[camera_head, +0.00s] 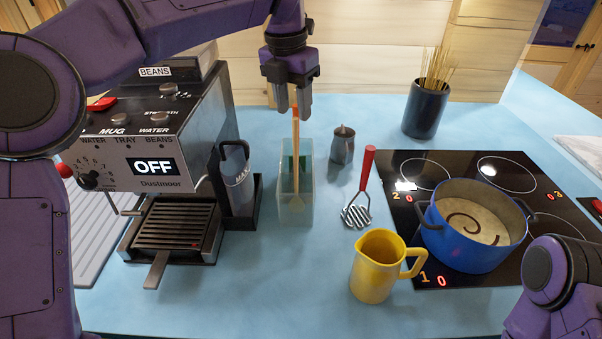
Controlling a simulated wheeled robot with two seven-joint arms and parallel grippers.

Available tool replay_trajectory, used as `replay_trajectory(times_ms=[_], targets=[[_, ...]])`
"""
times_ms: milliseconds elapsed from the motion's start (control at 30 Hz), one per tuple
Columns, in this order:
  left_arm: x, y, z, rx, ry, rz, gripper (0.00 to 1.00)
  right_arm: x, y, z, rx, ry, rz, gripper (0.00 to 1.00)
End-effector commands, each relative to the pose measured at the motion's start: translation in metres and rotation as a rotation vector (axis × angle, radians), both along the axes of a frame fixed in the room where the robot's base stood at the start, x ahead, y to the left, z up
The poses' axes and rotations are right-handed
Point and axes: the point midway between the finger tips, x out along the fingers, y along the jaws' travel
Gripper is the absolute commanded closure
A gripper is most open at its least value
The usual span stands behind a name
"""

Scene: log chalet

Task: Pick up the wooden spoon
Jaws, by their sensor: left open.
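The wooden spoon (296,150) stands nearly upright in a clear, tall container (296,212) on the blue counter. Its orange-brown handle rises above the rim, and its lower part shows dimly through the container wall. My left gripper (292,106) points down from above, open, with its fingertips at the top of the handle. The handle's upper end is between or just behind the fingers; I cannot tell which. Only part of my right arm shows at the lower right corner, and its gripper is not in view.
A coffee machine (150,160) stands left of the container, with a dark jug (237,180) between. A blue pot (468,250) sits on the black hob (400,170). A dark skewer holder (424,110) is behind.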

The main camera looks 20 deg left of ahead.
Motion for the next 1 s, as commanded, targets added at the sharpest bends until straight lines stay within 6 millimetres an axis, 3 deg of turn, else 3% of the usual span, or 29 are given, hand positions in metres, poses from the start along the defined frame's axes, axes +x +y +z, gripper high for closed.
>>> replay_trajectory(times_ms=[100,267,500,767,800,900,933,1000], targets=[[0.002,0.000,-0.024,0.001,0.003,0.000,0.56,-0.001,0.000,-0.001,0.000,0.001,0.000,0.57],[0.005,-0.001,-0.042,0.003,0.003,0.000,0.56,0.000,0.000,0.002,0.001,0.001,0.000,0.57],[0.011,-0.004,-0.082,0.005,0.004,-0.002,0.56,0.000,0.000,0.015,0.000,0.000,0.000,0.57],[0.012,-0.004,-0.091,0.002,0.000,-0.001,0.56,0.000,0.000,0.015,0.000,0.000,0.000,0.57],[0.012,-0.004,-0.091,0.002,0.000,-0.001,0.62,0.000,0.000,0.015,0.000,0.000,0.000,0.57],[0.012,-0.005,-0.091,0.002,0.000,-0.002,0.95,0.000,0.000,0.015,0.000,0.000,0.000,0.57],[0.012,-0.005,-0.091,0.002,0.000,-0.002,1.00,0.000,0.000,0.015,0.000,0.000,0.000,0.57],[0.012,-0.005,-0.091,0.002,0.000,-0.002,1.00,0.000,0.000,0.015,0.000,0.000,0.000,0.57]])
